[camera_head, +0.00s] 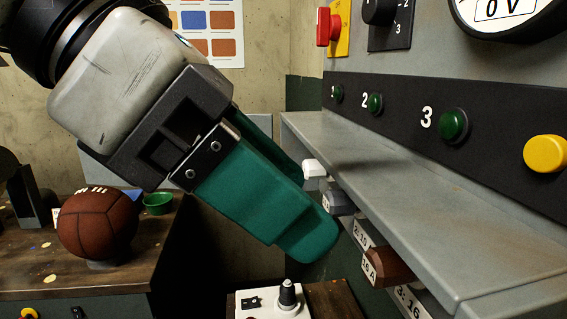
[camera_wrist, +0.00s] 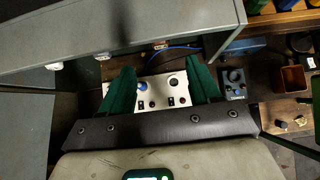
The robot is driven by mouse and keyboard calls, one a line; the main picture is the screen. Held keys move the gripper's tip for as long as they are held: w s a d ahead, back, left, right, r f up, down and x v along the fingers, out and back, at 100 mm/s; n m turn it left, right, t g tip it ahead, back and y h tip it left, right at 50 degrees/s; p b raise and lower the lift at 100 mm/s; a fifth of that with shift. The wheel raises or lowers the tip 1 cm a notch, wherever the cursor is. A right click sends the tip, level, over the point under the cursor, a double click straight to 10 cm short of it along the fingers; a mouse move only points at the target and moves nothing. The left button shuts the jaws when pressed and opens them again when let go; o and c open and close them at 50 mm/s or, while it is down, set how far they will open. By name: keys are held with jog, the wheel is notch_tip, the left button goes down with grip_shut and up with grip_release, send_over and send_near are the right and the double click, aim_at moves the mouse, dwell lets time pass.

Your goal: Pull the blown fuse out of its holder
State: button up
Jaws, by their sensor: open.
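Several fuse carriers sit in a row under the grey ledge in the head view: a white one (camera_head: 314,168), a grey one (camera_head: 338,201) and a brown one (camera_head: 391,267) beside a "16 A" label. I cannot tell which fuse is blown. In the wrist view small pale pieces (camera_wrist: 103,56) show along the ledge's underside. My gripper (camera_head: 305,215) has green fingers and is open, left of the row and apart from it in the head view. In the wrist view nothing is held between the fingertips (camera_wrist: 160,66).
The grey ledge (camera_head: 400,190) juts out above the carriers. Its panel has numbered green lamps (camera_head: 453,125), a yellow button (camera_head: 546,153) and a dial reading 0 V (camera_head: 505,10). A white control box (camera_head: 262,303) stands below. A leather ball (camera_head: 97,222) rests on the left bench.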

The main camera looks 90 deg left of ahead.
aim_at(369, 264)
jog(key=x, duration=0.9)
jog(key=shift+c, duration=0.4)
jog(key=shift+s, duration=0.1)
jog(key=c, duration=1.1)
